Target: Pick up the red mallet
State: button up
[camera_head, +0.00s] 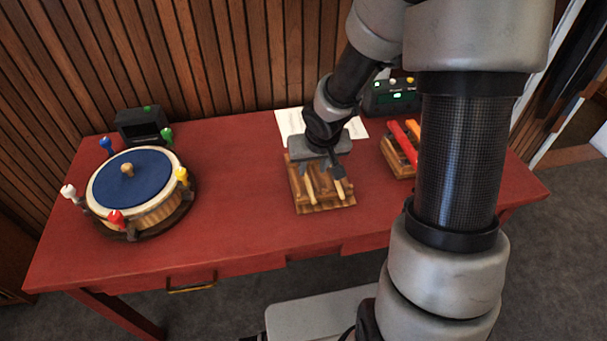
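A long red piece (403,141) lies beside an orange piece (414,128) on a slatted wooden rack (398,161) at the right of the table, partly hidden behind my arm. It may be the red mallet; its head cannot be made out. My gripper (321,170) points down over another wooden rack (325,209) left of it, which holds light wooden sticks. Its two dark fingers are spread apart, one near each stick. I cannot tell whether they touch the sticks. Nothing shows clearly held between the fingers.
The red table (235,200) has free room left of the racks. A round blue-topped drum (140,175) with coloured pegs stands at left, a dark device (140,125) behind it. White paper (290,120) and a lit black box (388,97) are at the back. A slatted wall is behind.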

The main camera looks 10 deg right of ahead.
aim_at(308, 179)
jog(key=b+x, duration=0.2)
jog(key=x, duration=0.7)
jog(key=shift+w+a+b, duration=0.1)
jog(key=shift+w+b, duration=0.15)
jog(key=shift+b, duration=0.1)
grip_shut()
